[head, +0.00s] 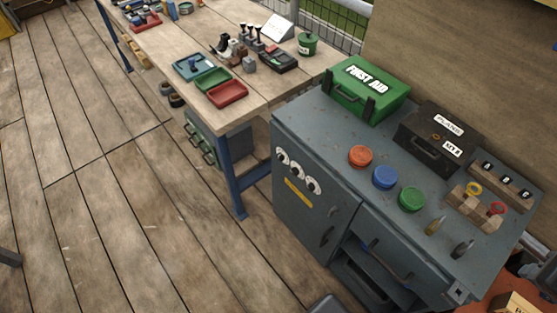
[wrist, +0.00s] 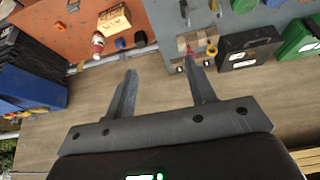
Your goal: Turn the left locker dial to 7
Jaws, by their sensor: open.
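The grey locker (head: 340,215) stands at the right in the head view. Three round white dials are in a slanting row on its front door, above a yellow strip (head: 298,191). The left dial (head: 282,156) is nearest the workbench; the middle dial (head: 297,169) and right dial (head: 313,186) follow. Their numbers are too small to read. My gripper (wrist: 160,65) shows in the wrist view, with its two fingers apart and nothing between them. It is not touching any dial there, and the dials are not in that view.
On the locker top are a green first aid box (head: 370,90), a black case (head: 438,140), several coloured round lids and a wooden block with ringed keys (head: 475,205). A workbench (head: 150,60) with trays and tools adjoins the locker. The plank floor (head: 110,220) at left is largely clear.

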